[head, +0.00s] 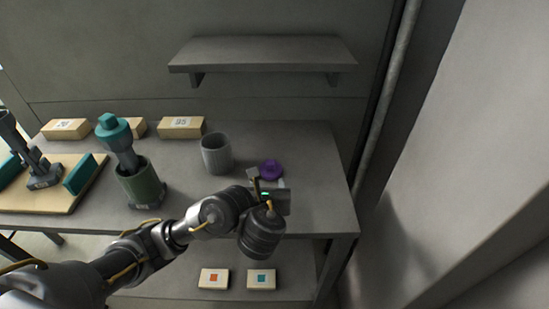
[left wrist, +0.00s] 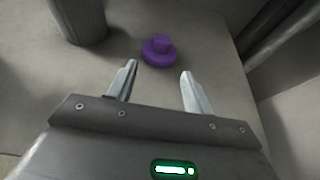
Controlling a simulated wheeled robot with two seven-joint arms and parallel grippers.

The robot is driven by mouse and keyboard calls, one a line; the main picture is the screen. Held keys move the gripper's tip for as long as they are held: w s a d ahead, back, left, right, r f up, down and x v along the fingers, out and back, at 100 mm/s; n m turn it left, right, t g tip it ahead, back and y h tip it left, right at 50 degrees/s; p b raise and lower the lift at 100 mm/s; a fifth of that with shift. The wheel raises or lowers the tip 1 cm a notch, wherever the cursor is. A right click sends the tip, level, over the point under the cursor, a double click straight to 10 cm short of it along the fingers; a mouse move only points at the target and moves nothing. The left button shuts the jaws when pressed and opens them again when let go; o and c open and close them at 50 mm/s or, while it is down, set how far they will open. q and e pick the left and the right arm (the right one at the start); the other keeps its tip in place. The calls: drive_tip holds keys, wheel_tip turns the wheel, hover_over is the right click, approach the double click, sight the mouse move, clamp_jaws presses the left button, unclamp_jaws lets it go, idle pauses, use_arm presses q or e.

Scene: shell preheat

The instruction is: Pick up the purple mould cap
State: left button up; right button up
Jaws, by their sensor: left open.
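The purple mould cap (head: 270,169) rests on the grey table, right of the grey cylinder in the head view. It is a low disc with a raised knob. In the left wrist view the cap (left wrist: 158,50) lies beyond the fingertips, roughly in line with the gap between them. My left gripper (left wrist: 160,82) is open and empty, with the cap apart from both fingers. In the head view my left gripper (head: 268,180) is just in front of the cap, and its body partly hides the fingers. My right gripper is not in view.
A grey cylinder (head: 216,153) stands left of the cap. A green container (head: 140,186) holds a teal-topped tool (head: 117,135). A wooden board (head: 60,195) lies at left. A shelf (head: 262,55) hangs above. The table (head: 318,165) is clear right of the cap.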

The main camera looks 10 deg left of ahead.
sight(270, 163)
use_arm(q)
drive_tip(key=shift+w, duration=0.35)
drive_tip(key=shift+b+x, duration=0.35)
drive_tip(key=shift+x, duration=0.75)
drive_tip(key=x, duration=0.2)
drive_tip(key=shift+w+a+b, duration=0.2)
drive_tip(key=shift+w+b, duration=0.05)
drive_tip(key=shift+b, duration=0.05)
drive_tip(key=shift+w+f, duration=0.1)
drive_tip(key=shift+w, duration=0.1)
drive_tip(key=x, duration=0.1)
drive_tip(key=b+x, duration=0.1)
drive_tip(key=x, duration=0.3)
drive_tip(key=shift+w+d+r+b, duration=0.1)
drive_tip(key=shift+w+r+b, duration=0.1)
drive_tip(key=shift+r+b, duration=0.15)
drive_tip(key=shift+r, duration=0.1)
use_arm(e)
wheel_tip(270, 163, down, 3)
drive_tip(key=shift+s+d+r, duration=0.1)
use_arm(q)
drive_tip(key=shift+c, duration=0.3)
